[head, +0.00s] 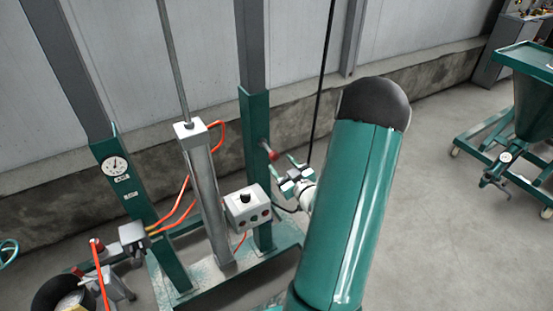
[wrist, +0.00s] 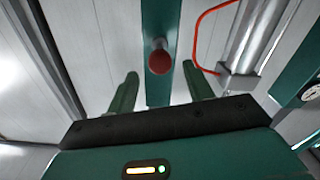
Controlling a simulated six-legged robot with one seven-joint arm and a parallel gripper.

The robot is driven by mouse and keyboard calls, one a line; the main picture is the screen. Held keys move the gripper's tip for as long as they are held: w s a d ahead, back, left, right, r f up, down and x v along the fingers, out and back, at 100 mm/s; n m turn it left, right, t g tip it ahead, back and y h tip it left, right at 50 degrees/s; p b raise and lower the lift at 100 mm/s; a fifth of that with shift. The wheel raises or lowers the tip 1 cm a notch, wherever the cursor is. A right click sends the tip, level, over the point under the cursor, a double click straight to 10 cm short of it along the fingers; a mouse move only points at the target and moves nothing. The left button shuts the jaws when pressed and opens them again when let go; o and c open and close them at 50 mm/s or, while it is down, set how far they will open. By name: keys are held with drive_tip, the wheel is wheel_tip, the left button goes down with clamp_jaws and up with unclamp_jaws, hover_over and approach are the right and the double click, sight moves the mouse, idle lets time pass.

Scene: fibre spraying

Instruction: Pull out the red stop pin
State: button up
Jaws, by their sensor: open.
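The red stop pin (head: 272,155) sticks out sideways from the right green post (head: 254,120) in the head view. In the wrist view its round red knob (wrist: 160,62) faces me, with a short grey shaft behind it running to the green post (wrist: 158,25). My gripper (wrist: 160,88) is open, its two green fingers on either side of the knob's line in the picture and nothing between them. In the head view my gripper (head: 287,170) is close to the pin, just below and right of it. I cannot tell the exact gap; no contact shows.
A grey cylinder (head: 207,190) with orange hoses stands left of the post. A control box (head: 247,207) with buttons sits low beside the post. A black cable (head: 322,90) hangs behind my arm. A green hopper cart (head: 525,100) stands far right; the floor between is clear.

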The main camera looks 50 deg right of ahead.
drive_tip(key=v, duration=0.9)
drive_tip(key=shift+w, duration=0.15)
drive_tip(key=w+a+r+n+g, duration=0.1)
drive_tip(key=w+a+r+g, duration=0.15)
drive_tip(key=w, duration=0.25)
drive_tip(key=w+a+r+n+g, duration=0.1)
drive_tip(key=w+r+g, duration=0.1)
drive_tip(key=w+r, duration=0.15)
drive_tip(key=w+a+r+m+g, duration=0.1)
drive_tip(key=w+a+r+g, duration=0.2)
drive_tip(key=a+r, duration=0.45)
drive_tip(key=s+a+r+g+y, duration=0.2)
drive_tip(key=s+a, duration=0.5)
drive_tip(key=a, duration=0.5)
drive_tip(key=s+a+r+g+y, duration=0.2)
drive_tip(key=s+a, duration=0.5)
drive_tip(key=a, duration=0.5)
wheel_tip(320, 180, up, 2)
drive_tip(key=shift+a+r+y, duration=0.15)
drive_tip(key=shift+a+y, duration=0.1)
drive_tip(key=shift+y, duration=0.55)
drive_tip(key=shift+w, duration=0.1)
drive_tip(key=shift+c, duration=0.2)
